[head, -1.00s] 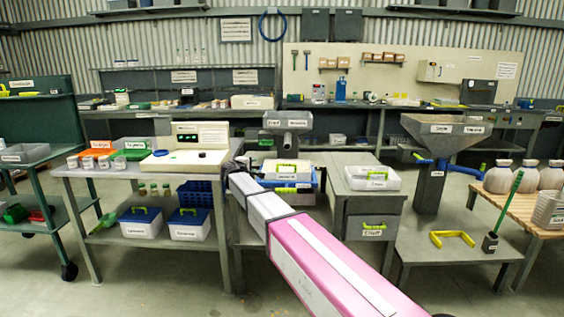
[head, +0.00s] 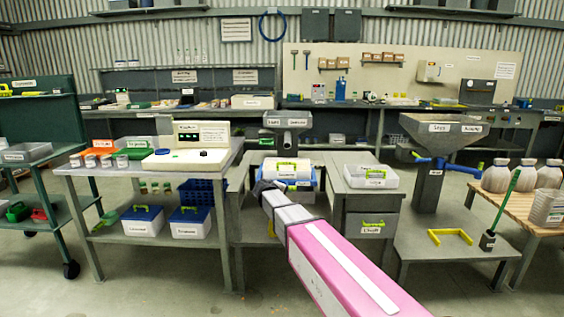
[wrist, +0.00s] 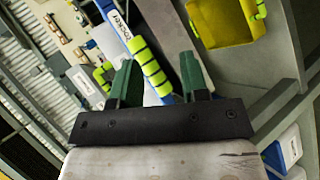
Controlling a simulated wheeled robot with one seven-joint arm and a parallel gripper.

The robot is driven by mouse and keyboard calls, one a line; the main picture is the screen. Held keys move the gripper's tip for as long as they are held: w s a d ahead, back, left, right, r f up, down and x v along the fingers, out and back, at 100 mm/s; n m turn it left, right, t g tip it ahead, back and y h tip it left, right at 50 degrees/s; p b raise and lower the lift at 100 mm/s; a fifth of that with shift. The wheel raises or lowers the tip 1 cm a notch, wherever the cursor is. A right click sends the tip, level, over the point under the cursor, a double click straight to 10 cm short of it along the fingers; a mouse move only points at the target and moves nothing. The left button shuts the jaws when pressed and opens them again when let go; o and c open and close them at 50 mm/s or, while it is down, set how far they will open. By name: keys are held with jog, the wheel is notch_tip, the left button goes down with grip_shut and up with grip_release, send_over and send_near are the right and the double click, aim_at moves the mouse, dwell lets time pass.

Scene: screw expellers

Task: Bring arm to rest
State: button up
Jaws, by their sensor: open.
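My gripper (wrist: 158,82) shows in the wrist view with its two green fingers apart and nothing between them. In the head view my pink and white arm (head: 340,265) reaches up from the bottom right. Its far end (head: 262,188) is in front of the middle bench, below and left of a white and blue box (head: 287,170) with a yellow-green handle. The fingers are too small to make out there.
A bench with a scale (head: 187,158) and jars stands at left. A grey cabinet (head: 364,212) carrying a white case (head: 371,177) is right of my arm. A hopper machine (head: 440,135) and a yellow bracket (head: 450,237) are further right. The front floor at left is clear.

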jog(key=s+d+f+m+g+y, duration=0.1)
jog(key=s+d+f+m+g, duration=0.2)
jog(key=s+d+f, duration=0.4)
jog(key=s+d+f+m+g+y, duration=0.1)
jog(key=s+d+f+m+g, duration=0.2)
jog(key=s+d, duration=0.5)
jog(key=s+d+f+m+g+y, duration=0.1)
jog(key=s+f+y, duration=0.1)
jog(key=s, duration=0.6)
jog(key=s+d+f+m+g+y, duration=0.1)
jog(key=s+f+m+g+y, duration=0.1)
jog(key=s, duration=0.7)
notch_tip(320, 180, down, 3)
jog(key=shift+d+r+m+g+y, duration=0.2)
jog(key=shift+d+m+g+y, duration=0.1)
jog(key=shift+d+y, duration=0.15)
